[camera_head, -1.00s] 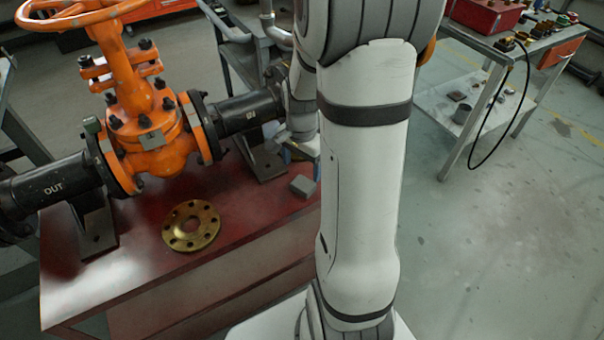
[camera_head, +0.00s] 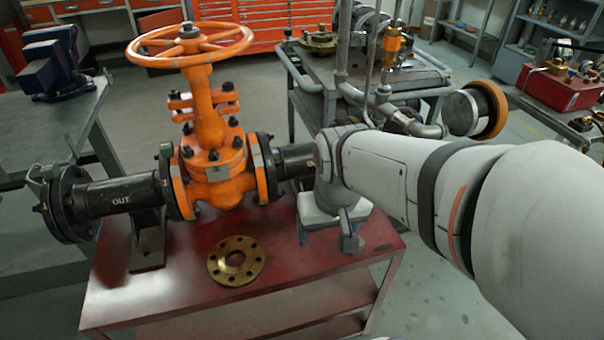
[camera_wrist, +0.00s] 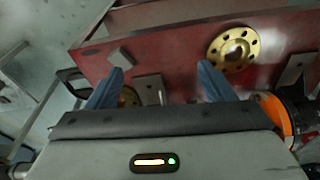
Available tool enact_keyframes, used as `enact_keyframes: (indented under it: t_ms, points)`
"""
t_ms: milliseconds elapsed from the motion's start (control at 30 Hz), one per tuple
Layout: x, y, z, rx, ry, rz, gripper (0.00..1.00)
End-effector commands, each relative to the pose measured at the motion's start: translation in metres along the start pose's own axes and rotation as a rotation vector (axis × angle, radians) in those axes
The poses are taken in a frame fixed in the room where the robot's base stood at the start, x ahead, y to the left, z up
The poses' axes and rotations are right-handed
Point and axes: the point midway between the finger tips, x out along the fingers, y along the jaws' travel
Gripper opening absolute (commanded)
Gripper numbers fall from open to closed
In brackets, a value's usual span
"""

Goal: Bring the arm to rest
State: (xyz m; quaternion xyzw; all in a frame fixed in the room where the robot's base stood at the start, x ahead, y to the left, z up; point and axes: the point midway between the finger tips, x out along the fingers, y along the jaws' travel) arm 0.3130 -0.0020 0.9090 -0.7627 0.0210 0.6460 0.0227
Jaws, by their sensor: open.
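My gripper (camera_wrist: 160,68) shows in the wrist view with its two blue fingers wide apart and nothing held between them. In the head view my white arm comes in from the right, and its wrist end is beside the right side of the orange gate valve (camera_head: 213,170), above the red bench (camera_head: 300,245).
A small grey block (camera_head: 352,243) is on the bench close to my wrist. A black pipe marked OUT (camera_head: 118,198) runs left from the valve. A cart (camera_head: 305,75) with pipework stands behind my arm. A vise (camera_head: 52,65) is at the left. Open floor shows at the lower right.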

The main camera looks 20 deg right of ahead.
Motion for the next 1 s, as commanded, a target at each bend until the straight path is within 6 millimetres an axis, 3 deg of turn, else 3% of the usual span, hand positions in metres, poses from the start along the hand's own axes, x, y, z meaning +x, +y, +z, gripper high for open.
enact_keyframes:
  t_ms: [433, 700, 1000]
  points:
    - [-0.008, -0.002, 0.006, -0.062, 0.010, -0.003, 0.76]
    - [-0.059, -0.002, -0.001, -0.063, 0.029, -0.003, 0.76]
    - [-0.096, -0.002, -0.006, -0.064, 0.046, -0.002, 0.76]
